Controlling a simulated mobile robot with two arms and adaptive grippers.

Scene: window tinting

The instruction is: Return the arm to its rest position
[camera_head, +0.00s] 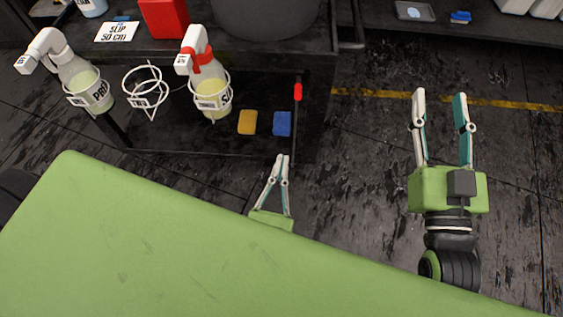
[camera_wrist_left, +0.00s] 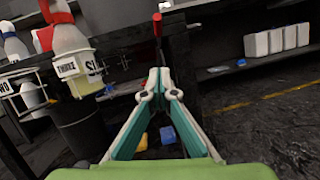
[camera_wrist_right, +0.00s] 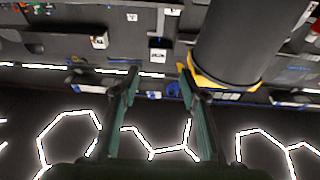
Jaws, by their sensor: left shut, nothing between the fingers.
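My left gripper (camera_head: 283,158) shows beyond the edge of my green body in the head view. Its fingertips meet, and it is shut and empty. In the left wrist view its fingers (camera_wrist_left: 159,72) also come together. My right gripper (camera_head: 440,97) is at the right of the head view, its fingers parallel and apart, with nothing between them. In the right wrist view its fingers (camera_wrist_right: 158,72) are spread apart.
A dark cart (camera_head: 270,75) stands ahead of my left gripper. Spray bottles (camera_head: 85,85) (camera_head: 207,80) hang in ring holders beside an empty ring holder (camera_head: 146,90). A yellow sponge (camera_head: 247,122), a blue sponge (camera_head: 282,124) and a red-tipped rod (camera_head: 298,92) are near. Floor (camera_head: 360,150) between the grippers is clear.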

